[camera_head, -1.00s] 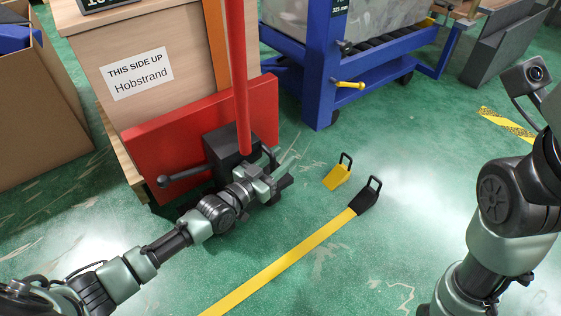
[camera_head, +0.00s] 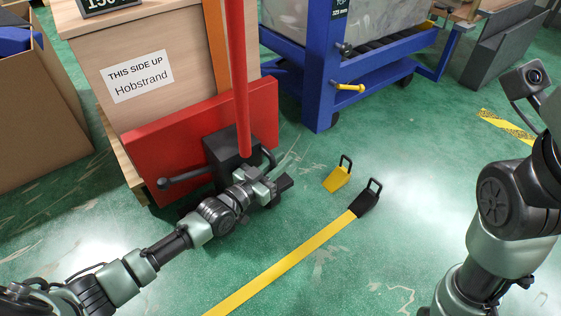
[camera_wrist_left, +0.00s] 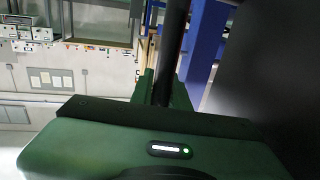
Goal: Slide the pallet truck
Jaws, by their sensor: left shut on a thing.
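The red pallet truck (camera_head: 253,112) stands in the upper left, with a red upright plate, a black housing (camera_head: 225,146) and a tall red tiller (camera_head: 240,78). A wooden crate labelled "THIS SIDE UP Hobstrand" (camera_head: 184,57) stands behind the plate. My left gripper (camera_head: 264,185) is low at the front of the truck, right of the housing. In the left wrist view, its green fingers (camera_wrist_left: 162,90) are closed around a black bar (camera_wrist_left: 172,50), which seems to be the truck's handle. The exact grip is hidden in the head view. My right arm shows at the right, its gripper out of view.
A blue rack (camera_head: 322,70) with a yellow lever stands close on the right. A cardboard box (camera_head: 40,120) is at far left.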

